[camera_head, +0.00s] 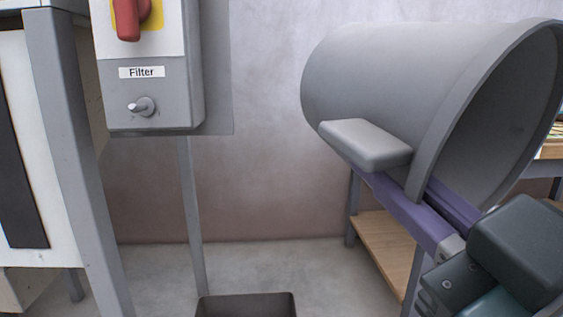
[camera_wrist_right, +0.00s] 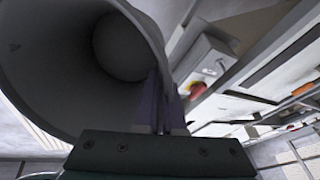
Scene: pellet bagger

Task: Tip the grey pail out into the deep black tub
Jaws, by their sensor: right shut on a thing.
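The grey pail (camera_head: 400,80) is large at the upper right of the head view, tipped onto its side in the air. Its open mouth faces right and its closed end points left. My right gripper (camera_head: 418,198), with purple fingers, is shut on the pail at its lower side, by a grey block on the wall. The right wrist view looks into the pail (camera_wrist_right: 60,60); no pellets show in the part visible. The deep black tub (camera_head: 246,296) stands low at the bottom edge, only its rim and upper inside showing, left of and below the pail. My left gripper is out of view.
A grey control box labelled Filter (camera_head: 150,90), with a red switch and a knob, hangs on a post at the upper left. A white machine (camera_head: 30,150) with grey legs stands at far left. A wooden shelf (camera_head: 390,245) is behind the gripper. Floor between is clear.

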